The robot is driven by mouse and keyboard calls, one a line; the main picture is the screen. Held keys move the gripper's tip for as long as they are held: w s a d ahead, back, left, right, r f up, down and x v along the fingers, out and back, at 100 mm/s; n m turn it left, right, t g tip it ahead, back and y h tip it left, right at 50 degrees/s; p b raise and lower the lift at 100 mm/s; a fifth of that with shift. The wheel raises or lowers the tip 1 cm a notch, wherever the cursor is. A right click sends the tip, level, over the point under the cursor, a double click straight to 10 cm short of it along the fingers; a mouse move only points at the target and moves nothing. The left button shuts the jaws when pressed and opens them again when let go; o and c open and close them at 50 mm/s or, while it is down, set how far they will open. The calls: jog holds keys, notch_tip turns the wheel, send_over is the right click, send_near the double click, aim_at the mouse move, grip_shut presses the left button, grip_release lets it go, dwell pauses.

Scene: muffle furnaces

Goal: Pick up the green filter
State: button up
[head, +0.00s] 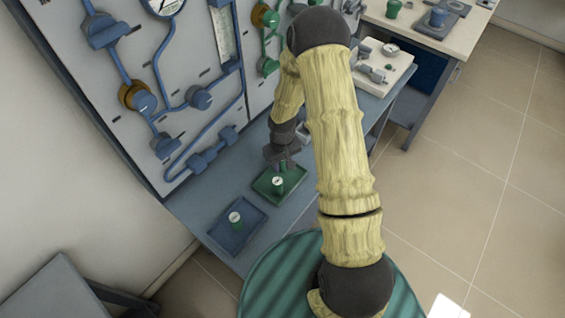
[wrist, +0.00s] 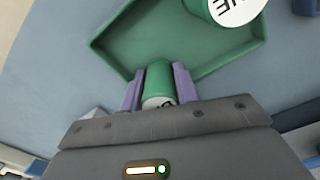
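A green filter (wrist: 158,80), a small cylinder with a pale marked top, stands between the two purple fingers of my gripper (wrist: 160,84). The fingers lie against its sides and look shut on it. In the head view my gripper (head: 281,160) points down over the green tray (head: 262,189), beside a second green cylinder with a white marked top (head: 278,183). That second one also shows at the top edge of the wrist view (wrist: 232,10). Whether the held filter touches the tray floor is hard to tell.
A panel with blue pipes and valves (head: 140,95) rises behind. A white fixture (head: 385,72) sits farther along the bench.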

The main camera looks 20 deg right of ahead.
jog(key=shift+c, duration=0.5)
jog(key=shift+r, duration=0.1)
jog(key=shift+r, duration=0.25)
notch_tip(320, 180, up, 9)
jog(key=shift+r, duration=0.15)
dwell(0.3)
